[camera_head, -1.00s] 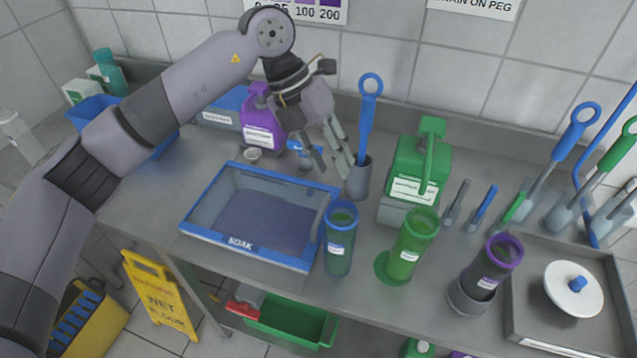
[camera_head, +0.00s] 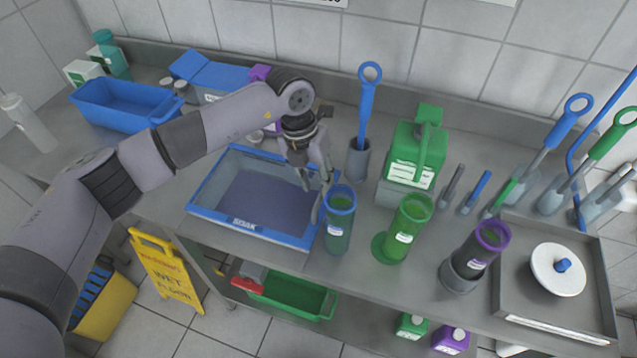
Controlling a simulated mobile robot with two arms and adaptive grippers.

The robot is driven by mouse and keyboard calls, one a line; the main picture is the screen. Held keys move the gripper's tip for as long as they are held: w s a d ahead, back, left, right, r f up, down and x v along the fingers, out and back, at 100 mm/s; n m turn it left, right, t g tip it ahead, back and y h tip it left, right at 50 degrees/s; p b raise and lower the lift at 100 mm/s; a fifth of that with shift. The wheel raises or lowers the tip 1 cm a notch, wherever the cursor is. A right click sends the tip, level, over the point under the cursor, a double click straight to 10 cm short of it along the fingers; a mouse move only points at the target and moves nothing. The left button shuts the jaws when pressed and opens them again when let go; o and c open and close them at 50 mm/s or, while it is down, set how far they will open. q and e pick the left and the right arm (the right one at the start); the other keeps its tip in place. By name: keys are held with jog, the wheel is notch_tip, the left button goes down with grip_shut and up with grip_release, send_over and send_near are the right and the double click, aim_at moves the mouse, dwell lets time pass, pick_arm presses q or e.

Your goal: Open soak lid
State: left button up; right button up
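The soak tray (camera_head: 243,225) is a rectangular basin with a blue rim and the word SOAK on its front edge. A grey curved handle (camera_head: 318,208) stands at the tray's right end. My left gripper (camera_head: 315,184) points down over the right end of the tray, just above and behind this handle. Its fingers are apart with nothing visible between them. Whether a finger touches the handle cannot be told. My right gripper is not in view.
A blue-rimmed cylinder (camera_head: 338,227) stands close to the tray's right end. A green cylinder (camera_head: 405,230), a holder with a blue-handled brush (camera_head: 366,110) and a green jug (camera_head: 418,150) are further right. A blue bin (camera_head: 125,108) stands at the left.

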pick_arm(q)
jog(key=shift+d+f, duration=0.15)
jog(key=shift+f, duration=0.55)
jog(key=shift+d+f, duration=0.1)
jog(key=shift+f, duration=0.55)
jog(key=shift+s, duration=0.1)
jog(key=shift+c, duration=0.2)
grip_shut()
